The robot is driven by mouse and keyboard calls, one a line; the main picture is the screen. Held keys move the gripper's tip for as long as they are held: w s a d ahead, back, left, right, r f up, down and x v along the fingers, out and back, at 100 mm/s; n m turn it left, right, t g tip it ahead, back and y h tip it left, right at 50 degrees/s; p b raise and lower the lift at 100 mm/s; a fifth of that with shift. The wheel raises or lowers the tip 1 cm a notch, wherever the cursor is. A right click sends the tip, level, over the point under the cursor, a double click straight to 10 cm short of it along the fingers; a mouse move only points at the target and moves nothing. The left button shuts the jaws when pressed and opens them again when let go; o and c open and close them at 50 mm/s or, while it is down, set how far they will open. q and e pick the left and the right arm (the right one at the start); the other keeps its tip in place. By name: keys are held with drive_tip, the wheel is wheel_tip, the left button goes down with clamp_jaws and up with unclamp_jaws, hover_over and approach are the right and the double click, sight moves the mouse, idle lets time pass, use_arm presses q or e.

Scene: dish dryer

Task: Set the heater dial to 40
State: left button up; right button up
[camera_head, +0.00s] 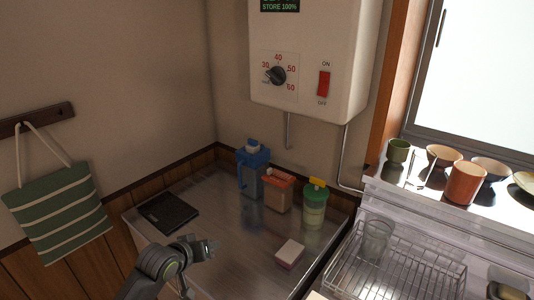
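The heater dial (276,75) is a dark round knob on a white plate on the front of the wall-mounted water heater (342,45). Red numbers 30, 40, 50 and 60 run around it, with 40 at the top. The knob's raised grip seems to point left, near or just below 30; the exact mark is too small to tell. My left gripper (200,268) is low in the picture over the metal counter, well below and left of the dial, touching nothing I can see. Its fingers are too unclear to judge. My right gripper is out of view.
A red ON switch (323,84) sits right of the dial. A wire dish rack (395,268) is at right. The space before the heater's front is clear.

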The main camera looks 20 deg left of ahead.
use_arm(q)
drive_tip(key=w+r+n+t+h, duration=0.1)
drive_tip(key=w+r, duration=0.3)
drive_tip(key=r, duration=0.3)
drive_tip(key=w+r+t+h, duration=0.1)
drive_tip(key=w+r+t, duration=0.15)
drive_tip(key=r, duration=0.45)
drive_tip(key=n+t+h+p, duration=0.1)
drive_tip(key=n+t+h, duration=0.1)
drive_tip(key=t+h, duration=0.1)
approach(270, 77)
drive_tip(key=p+x, duration=0.4)
drive_tip(key=x, duration=0.2)
drive_tip(key=shift+w+r+p, duration=0.15)
drive_tip(key=shift+w+p, duration=0.05)
drive_tip(key=shift+p, duration=0.2)
drive_tip(key=shift+x, duration=1)
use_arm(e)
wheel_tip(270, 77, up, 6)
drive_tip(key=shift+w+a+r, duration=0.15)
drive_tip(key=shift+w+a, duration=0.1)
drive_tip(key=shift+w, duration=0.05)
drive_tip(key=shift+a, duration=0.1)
use_arm(q)
clamp_jaws()
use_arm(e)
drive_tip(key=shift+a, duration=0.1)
